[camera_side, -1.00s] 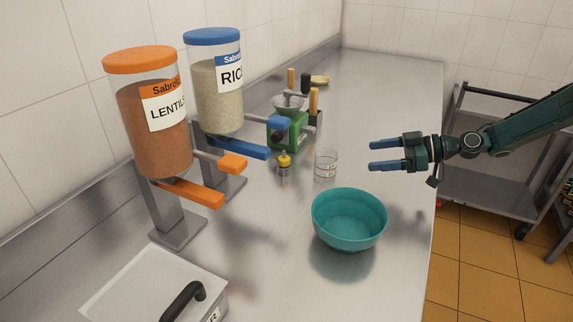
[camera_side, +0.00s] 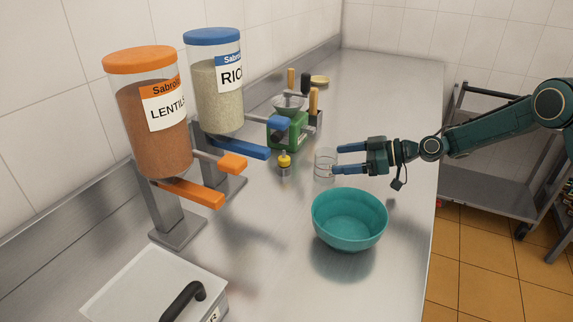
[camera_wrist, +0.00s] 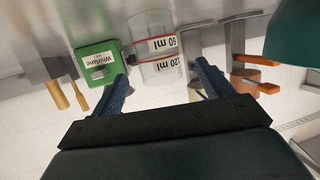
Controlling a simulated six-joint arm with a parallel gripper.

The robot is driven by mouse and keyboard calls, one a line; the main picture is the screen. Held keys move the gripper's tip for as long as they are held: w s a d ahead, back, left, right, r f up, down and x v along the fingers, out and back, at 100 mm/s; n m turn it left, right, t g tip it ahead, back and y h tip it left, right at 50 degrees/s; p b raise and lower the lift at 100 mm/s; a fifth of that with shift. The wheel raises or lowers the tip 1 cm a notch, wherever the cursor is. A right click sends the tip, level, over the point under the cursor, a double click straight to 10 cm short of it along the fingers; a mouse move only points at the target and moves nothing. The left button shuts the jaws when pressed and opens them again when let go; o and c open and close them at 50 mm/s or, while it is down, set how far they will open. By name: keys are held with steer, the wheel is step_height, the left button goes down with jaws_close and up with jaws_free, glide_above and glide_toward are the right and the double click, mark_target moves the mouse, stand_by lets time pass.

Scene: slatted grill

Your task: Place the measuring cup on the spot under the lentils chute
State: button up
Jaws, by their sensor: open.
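The clear measuring cup (camera_side: 324,166) stands upright on the steel counter in the side view. In the wrist view the cup (camera_wrist: 156,58) shows its volume labels and lies between my finger lines, just beyond the tips. My gripper (camera_side: 334,159) is open and empty, its blue fingers level and reaching the cup's right side. In the wrist view my gripper (camera_wrist: 160,72) has its fingers spread to either side of the cup. The lentils dispenser (camera_side: 152,125) has an orange lid and orange chute (camera_side: 190,193). Its spot below the chute is not clearly marked.
A teal bowl (camera_side: 349,232) stands in front of the cup. The rice dispenser (camera_side: 217,95) is behind the lentils one. A lidded steel container (camera_side: 150,290) is at front left.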

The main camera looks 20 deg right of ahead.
mark_target(326, 160)
steer(key=shift+x, duration=2.6)
steer(key=shift+r, duration=0.15)
steer(key=c, duration=1.2)
steer(key=shift+w+r, duration=0.1)
steer(key=shift+r, duration=0.05)
step_height(326, 160, up, 20)
steer(key=shift+f, duration=0.1)
